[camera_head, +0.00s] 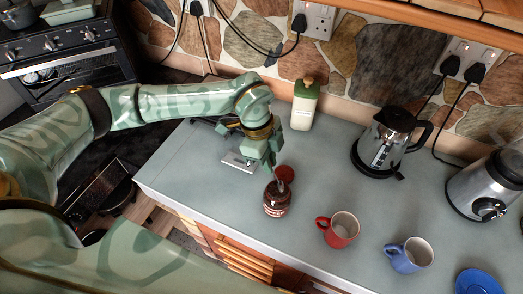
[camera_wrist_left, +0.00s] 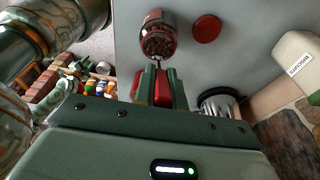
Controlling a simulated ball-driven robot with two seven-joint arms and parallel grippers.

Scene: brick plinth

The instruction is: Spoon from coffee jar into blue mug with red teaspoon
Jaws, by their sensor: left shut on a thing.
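The coffee jar (camera_head: 276,205) stands open on the counter, with dark coffee inside its mouth (camera_wrist_left: 158,43) in the left wrist view. Its red lid (camera_head: 286,174) lies on the counter just beyond it. My left gripper (camera_head: 271,166) is close above the jar, pointing down. It is shut on the red teaspoon (camera_wrist_left: 163,88), whose red handle shows between the fingers; its tip reaches toward the jar mouth, and I cannot tell how deep it is. The blue mug (camera_head: 408,256) stands upright to the right, apart from the gripper. My right gripper is not in view.
A red mug (camera_head: 338,231) stands between the jar and the blue mug. A blue saucer (camera_head: 480,283) is at the lower right. A kettle (camera_head: 384,146), a blender (camera_head: 487,187) and a biscuit container (camera_head: 304,106) stand along the wall. The middle of the counter is clear.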

